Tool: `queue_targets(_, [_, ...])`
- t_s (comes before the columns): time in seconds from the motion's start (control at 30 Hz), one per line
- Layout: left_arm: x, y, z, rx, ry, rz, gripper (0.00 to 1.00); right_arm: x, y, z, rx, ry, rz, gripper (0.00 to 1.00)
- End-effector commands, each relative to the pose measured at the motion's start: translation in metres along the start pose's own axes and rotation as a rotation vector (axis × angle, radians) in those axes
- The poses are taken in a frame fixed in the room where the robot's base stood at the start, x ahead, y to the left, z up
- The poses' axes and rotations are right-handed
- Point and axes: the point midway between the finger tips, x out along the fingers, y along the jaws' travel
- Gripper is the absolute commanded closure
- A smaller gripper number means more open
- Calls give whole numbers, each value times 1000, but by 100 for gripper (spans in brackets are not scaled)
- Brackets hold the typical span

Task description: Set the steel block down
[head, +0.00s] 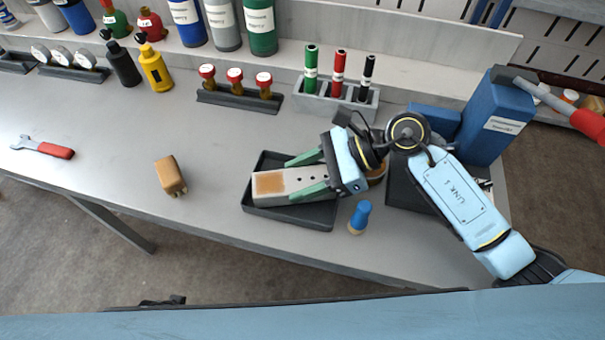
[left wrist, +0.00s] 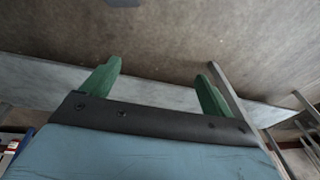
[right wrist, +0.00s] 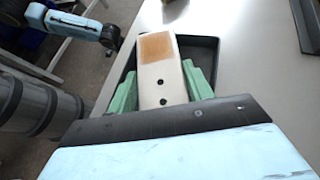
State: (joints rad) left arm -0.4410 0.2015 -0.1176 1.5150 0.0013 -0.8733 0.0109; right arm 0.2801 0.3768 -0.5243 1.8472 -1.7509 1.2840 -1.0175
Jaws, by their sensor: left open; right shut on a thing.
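The steel block (head: 290,183) is pale grey with a rust-brown patch at one end and small dark holes. It also shows in the right wrist view (right wrist: 160,73). My right gripper (head: 308,177) is shut on it, with one green finger along each long side. The block is over or in a black tray (head: 310,216); I cannot tell whether it touches the tray floor. In the right wrist view the tray (right wrist: 203,50) shows around the block's far end. My left gripper (left wrist: 158,85) is open and empty in the left wrist view, with bare floor beyond it.
A blue-handled brush-like tool (head: 360,216) stands just right of the tray. A tan block (head: 170,175) and a red-handled wrench (head: 42,147) lie to the left. A marker rack (head: 336,100) and red-capped valves (head: 237,95) stand behind. The table between the tan block and tray is clear.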

Motion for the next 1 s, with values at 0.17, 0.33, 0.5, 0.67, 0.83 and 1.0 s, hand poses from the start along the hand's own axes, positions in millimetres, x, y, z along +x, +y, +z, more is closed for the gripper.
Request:
queue_targets(0.17, [-3,1,-5,0,6,1,13,1,0,-1,-1,-2,-1,83])
queue_targets(0.33, [-6,1,-7,0,9,1,13,1,0,-2,0,0,0,39])
queue_targets(0.5, [-6,1,-7,0,9,1,13,1,0,-2,0,0,0,28])
queue_targets(0.67, [-6,1,-6,-1,7,1,13,1,0,-2,0,0,0,28])
queue_targets(0.83, [-4,0,-3,-1,4,1,13,0,0,1,1,0,0,28])
queue_targets(1.0, [6,0,7,2,-6,1,13,-30,-1,0,-1,6,-3,28])
